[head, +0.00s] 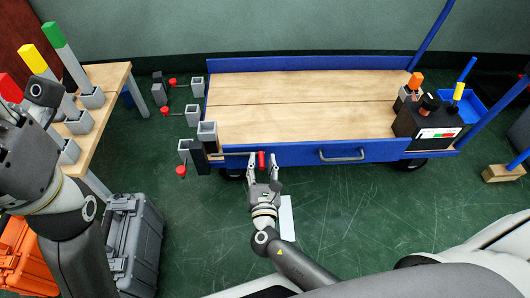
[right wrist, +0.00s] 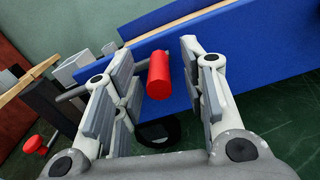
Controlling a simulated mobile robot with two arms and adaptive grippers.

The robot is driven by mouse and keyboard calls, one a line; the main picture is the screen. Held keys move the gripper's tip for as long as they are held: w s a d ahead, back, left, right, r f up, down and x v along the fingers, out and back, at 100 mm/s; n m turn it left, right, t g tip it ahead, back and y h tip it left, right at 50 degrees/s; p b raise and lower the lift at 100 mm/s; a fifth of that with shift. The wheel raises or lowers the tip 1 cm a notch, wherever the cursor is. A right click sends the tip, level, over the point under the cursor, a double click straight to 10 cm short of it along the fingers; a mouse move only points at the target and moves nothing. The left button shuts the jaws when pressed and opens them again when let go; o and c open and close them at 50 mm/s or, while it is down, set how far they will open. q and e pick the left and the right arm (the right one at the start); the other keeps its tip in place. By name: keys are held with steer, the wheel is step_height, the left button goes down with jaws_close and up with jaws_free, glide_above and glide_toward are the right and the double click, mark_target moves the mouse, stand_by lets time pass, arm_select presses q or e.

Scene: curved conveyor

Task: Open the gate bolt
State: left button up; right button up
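The gate bolt's red handle (head: 261,160) sticks out at the front blue side of the cart, near its left end. A thin grey rod (head: 236,154) runs left from it toward a dark post. My right gripper (head: 262,166) is open, with a finger on each side of the red handle. In the right wrist view the red handle (right wrist: 159,75) stands between the open fingers (right wrist: 162,82), nearer the left finger, and a gap shows on its right.
The cart (head: 300,64) has a wooden deck, blue sides and a grey pull handle (head: 341,156). A black box (head: 425,122) sits at its right. Grey sockets with red knobs stand at its left. A wooden table (head: 112,80) and grey case (head: 135,235) are further left.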

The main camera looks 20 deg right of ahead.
steer(key=shift+w, duration=0.2)
jaws_close()
stand_by(0.3)
